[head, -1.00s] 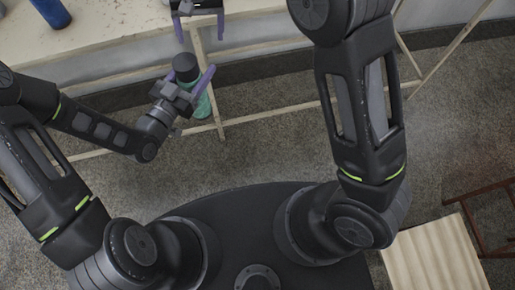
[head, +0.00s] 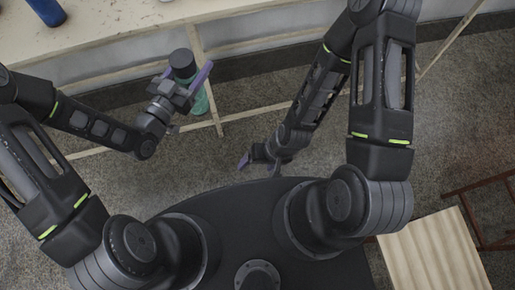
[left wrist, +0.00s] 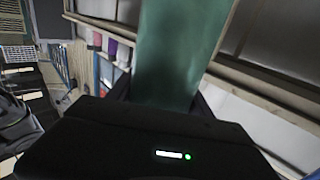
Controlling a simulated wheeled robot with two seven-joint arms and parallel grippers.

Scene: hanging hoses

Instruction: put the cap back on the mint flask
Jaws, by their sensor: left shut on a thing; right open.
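The mint flask (head: 201,103) is a green-teal cylinder held in my left gripper (head: 187,76), whose purple fingers close around it. It also shows in the left wrist view (left wrist: 178,50), upright between the fingers and cut off by the top edge. A dark grey cap (head: 182,59) sits at the flask's top end in the head view; I cannot tell how firmly it is seated. My right gripper (head: 245,160) is low near the middle of the head view, apart from the flask. It is open, with nothing seen in it.
A pale bench (head: 110,35) runs along the upper left, with a blue cylinder (head: 47,11) on it. Wooden legs and rails (head: 250,114) stand below it. A ridged pale board (head: 432,258) and a reddish-brown wooden frame (head: 485,215) are at lower right. Carpet between is clear.

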